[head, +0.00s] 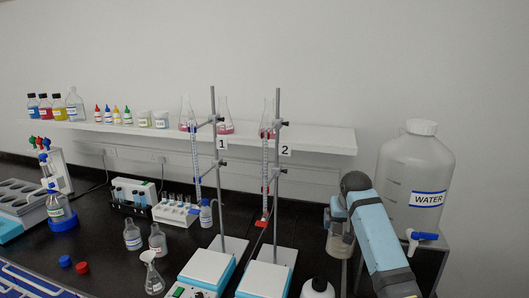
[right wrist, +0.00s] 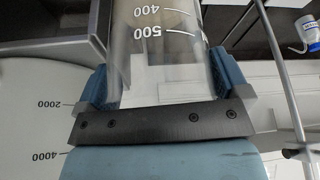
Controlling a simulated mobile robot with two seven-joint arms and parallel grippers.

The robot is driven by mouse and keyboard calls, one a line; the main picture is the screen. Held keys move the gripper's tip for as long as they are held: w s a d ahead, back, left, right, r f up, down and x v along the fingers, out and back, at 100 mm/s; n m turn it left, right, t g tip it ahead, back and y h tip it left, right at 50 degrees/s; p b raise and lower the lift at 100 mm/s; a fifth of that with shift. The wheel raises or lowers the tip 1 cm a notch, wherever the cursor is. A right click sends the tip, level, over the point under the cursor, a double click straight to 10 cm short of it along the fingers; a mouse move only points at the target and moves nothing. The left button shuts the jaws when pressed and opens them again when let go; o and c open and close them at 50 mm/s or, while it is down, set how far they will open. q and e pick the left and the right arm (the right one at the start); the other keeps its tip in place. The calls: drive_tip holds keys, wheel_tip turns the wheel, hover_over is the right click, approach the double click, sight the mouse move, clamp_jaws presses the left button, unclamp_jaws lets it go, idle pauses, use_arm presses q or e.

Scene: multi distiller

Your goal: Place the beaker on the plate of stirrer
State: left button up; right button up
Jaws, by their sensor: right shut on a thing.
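A clear graduated beaker (right wrist: 158,60) fills the top middle of the right wrist view, with 400 and 500 marks on its wall. My right gripper (right wrist: 162,82) is shut on it, with one blue finger pad on each side. In the head view the beaker (head: 340,245) is partly hidden by the gripper, in front of the water tank. Two stirrers with stands stand left of it: stirrer 1 (head: 206,266) and stirrer 2 (head: 267,275), each with a pale top plate. The beaker is to the right of stirrer 2, apart from it. My left gripper is out of view.
A large water tank (head: 412,180) with a blue tap stands behind my right arm. Burettes rise on the stirrer stands. Flasks and bottles line a white shelf (head: 300,136).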

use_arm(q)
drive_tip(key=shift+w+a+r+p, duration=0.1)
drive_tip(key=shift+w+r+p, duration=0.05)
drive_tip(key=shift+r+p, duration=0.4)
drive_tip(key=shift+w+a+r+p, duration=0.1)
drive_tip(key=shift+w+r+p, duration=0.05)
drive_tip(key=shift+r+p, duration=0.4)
use_arm(e)
drive_tip(key=s+f, duration=0.2)
drive_tip(key=s, duration=1.2)
drive_tip(key=s+d+f+n, duration=0.1)
drive_tip(key=s+f, duration=0.1)
drive_tip(key=s, duration=1.3)
drive_tip(key=shift+d, duration=0.15)
